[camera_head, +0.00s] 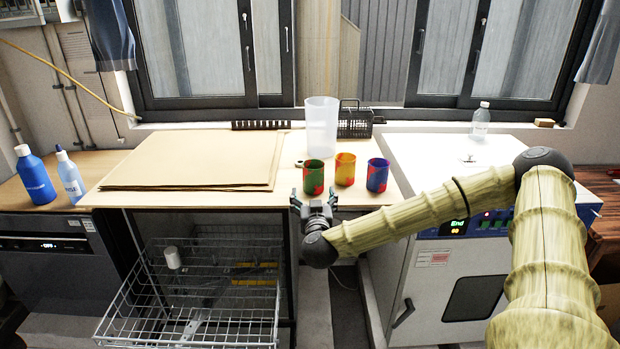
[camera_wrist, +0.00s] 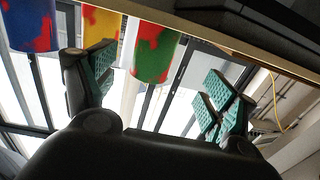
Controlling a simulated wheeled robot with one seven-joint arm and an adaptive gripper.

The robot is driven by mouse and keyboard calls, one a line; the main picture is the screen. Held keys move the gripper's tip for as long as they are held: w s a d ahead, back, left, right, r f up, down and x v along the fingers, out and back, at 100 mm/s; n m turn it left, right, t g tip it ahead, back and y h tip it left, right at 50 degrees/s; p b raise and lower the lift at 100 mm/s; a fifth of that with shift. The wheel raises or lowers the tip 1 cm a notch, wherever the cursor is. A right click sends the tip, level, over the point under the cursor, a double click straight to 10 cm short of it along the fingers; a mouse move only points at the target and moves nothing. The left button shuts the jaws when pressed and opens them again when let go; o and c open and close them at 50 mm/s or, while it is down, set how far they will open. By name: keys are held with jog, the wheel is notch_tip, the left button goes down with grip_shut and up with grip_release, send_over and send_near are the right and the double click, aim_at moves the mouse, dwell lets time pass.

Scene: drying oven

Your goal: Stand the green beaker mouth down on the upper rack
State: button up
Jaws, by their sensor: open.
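The green beaker (camera_head: 313,178), green with red patches, stands on the wooden counter near its front edge, leftmost of three beakers. Which end is up is hard to tell at this size. My gripper (camera_head: 314,200) is open just in front of it, at the counter edge. In the wrist view the green beaker (camera_wrist: 156,52) shows beyond the spread fingers of my gripper (camera_wrist: 158,78), with nothing held. A wire rack (camera_head: 185,327) is pulled out of the open cabinet below the counter; a white cup (camera_head: 172,257) is in it.
An orange beaker (camera_head: 345,169) and a blue beaker (camera_head: 377,175) stand right of the green one. A tall translucent container (camera_head: 321,127) stands behind. A flat board (camera_head: 195,160) covers the counter's left. The oven (camera_head: 440,275) is at right; two blue bottles (camera_head: 35,178) stand far left.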

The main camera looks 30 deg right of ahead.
aim_at(314, 180)
jog(key=shift+h, duration=0.3)
jog(key=x, duration=0.4)
jog(key=r+p+x, duration=0.1)
jog(key=x, duration=0.1)
jog(key=shift+s+d, duration=0.1)
jog(key=shift+d, duration=0.25)
jog(key=shift+p+x, duration=0.8)
jog(key=shift+x, duration=1.95)
jog(key=shift+f, duration=0.15)
jog(key=c, duration=1)
